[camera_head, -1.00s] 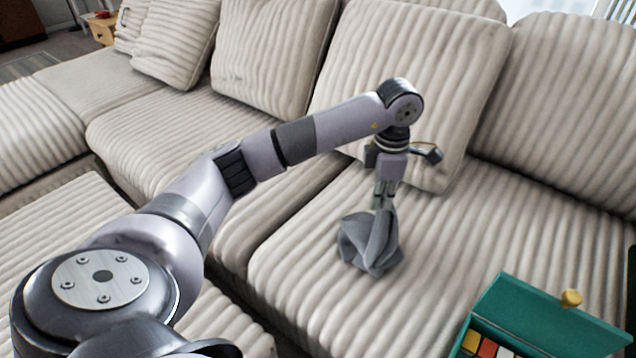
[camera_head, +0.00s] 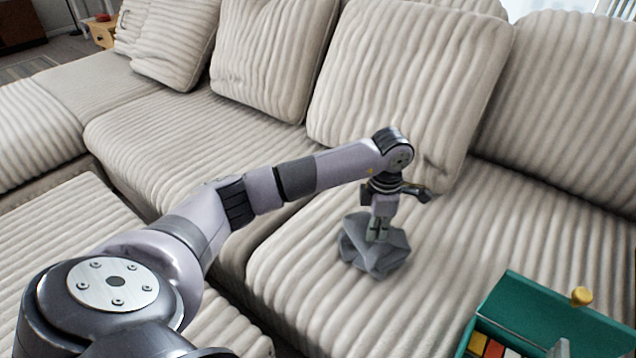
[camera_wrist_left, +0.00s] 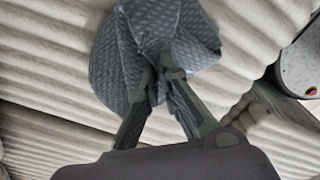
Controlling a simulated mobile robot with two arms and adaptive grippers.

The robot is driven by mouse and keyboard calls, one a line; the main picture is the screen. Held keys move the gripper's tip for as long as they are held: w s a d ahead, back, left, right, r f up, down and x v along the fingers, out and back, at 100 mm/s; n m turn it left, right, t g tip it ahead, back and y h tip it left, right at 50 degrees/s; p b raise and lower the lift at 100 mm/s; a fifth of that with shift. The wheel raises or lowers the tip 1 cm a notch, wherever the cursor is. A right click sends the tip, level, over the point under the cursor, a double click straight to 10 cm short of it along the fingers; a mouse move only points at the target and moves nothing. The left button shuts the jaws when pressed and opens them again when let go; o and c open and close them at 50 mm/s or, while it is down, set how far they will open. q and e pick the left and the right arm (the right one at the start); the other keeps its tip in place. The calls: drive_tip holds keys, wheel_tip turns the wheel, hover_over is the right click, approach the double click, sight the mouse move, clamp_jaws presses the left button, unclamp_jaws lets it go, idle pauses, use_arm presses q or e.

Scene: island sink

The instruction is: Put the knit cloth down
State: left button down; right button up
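The grey knit cloth (camera_head: 372,255) is bunched on the seat cushion of the striped cream sofa, its lower part appearing to rest on the cushion. My left gripper (camera_head: 377,236) points down into the top of the cloth. In the left wrist view the two fingers (camera_wrist_left: 160,78) converge on the patterned cloth (camera_wrist_left: 120,60) with a fold pinched between the tips. Whether the whole underside touches the cushion is hidden. My right gripper does not show clearly in either view.
Back cushions (camera_head: 405,85) stand behind the cloth. The seat cushion (camera_head: 470,235) is clear to the right of the cloth.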

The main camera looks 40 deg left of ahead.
use_arm(q)
drive_tip(key=c, duration=1.1)
unclamp_jaws()
drive_tip(key=shift+r, duration=0.1)
wheel_tip(320, 180, up, 12)
drive_tip(key=shift+s+f, duration=0.1)
drive_tip(key=shift+f, duration=0.1)
